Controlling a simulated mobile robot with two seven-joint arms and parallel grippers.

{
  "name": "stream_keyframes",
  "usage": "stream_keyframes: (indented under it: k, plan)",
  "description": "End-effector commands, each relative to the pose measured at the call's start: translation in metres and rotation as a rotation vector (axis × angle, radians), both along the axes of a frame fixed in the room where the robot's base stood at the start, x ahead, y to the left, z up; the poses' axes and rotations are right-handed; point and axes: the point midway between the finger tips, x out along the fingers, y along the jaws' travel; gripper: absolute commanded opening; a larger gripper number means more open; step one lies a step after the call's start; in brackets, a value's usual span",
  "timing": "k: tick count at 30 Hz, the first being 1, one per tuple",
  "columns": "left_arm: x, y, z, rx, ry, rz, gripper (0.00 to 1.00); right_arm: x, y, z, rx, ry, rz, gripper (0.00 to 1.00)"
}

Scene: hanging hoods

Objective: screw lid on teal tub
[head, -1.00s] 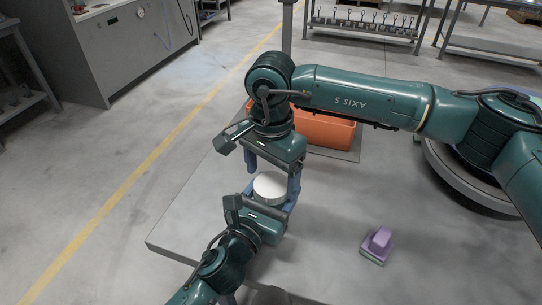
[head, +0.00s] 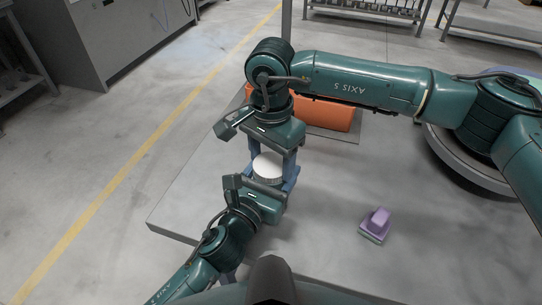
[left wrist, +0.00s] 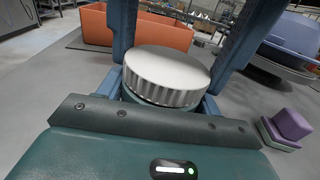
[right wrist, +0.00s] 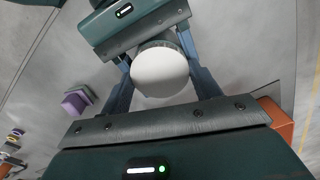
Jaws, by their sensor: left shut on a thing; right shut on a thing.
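The white round lid (head: 267,166), with a ridged rim, shows large in the left wrist view (left wrist: 168,74). It sits over the teal tub (left wrist: 130,97), which is mostly hidden below it. I cannot tell how far the lid is threaded. My left gripper (head: 268,179) comes from the near side and is shut on the tub, its fingers low on either side. My right gripper (head: 272,162) points down from above and is shut on the lid, its blue fingers on opposite sides. The lid's top also shows in the right wrist view (right wrist: 160,72).
A purple block with a greenish base (head: 375,224) stands on the grey table (head: 330,240), right of the grippers. An orange bin (head: 330,116) is behind my right gripper. The table is clear between the block and the grippers, and at its left corner.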

Motion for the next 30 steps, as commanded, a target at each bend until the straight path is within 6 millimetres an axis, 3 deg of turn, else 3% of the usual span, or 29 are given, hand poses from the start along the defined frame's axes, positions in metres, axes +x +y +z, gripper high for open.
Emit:
stream_keyframes:
  k: [6,11,12,20,30]
  plan:
    - [-0.0009,-0.0012,-0.0002,0.0,0.0,-0.003,0.01,0.0009,0.0011,0.0007,0.004,-0.004,-0.14,0.35]
    - [-0.001,-0.0014,-0.0002,0.0,0.0,-0.004,0.01,0.001,0.0012,0.0008,0.005,-0.005,-0.14,0.35]
    - [-0.0011,-0.0015,-0.0002,0.0,0.0,-0.004,0.01,0.0011,0.0012,0.0009,0.005,-0.005,-0.14,0.66]
    - [-0.0009,-0.001,-0.0002,0.0,0.0,-0.003,0.01,0.0007,0.0008,0.0006,0.003,-0.003,-0.139,0.87]
    - [-0.0005,-0.0005,-0.0001,0.0,0.0,-0.001,0.01,0.0007,0.0007,0.0066,0.003,-0.003,-0.139,0.88]
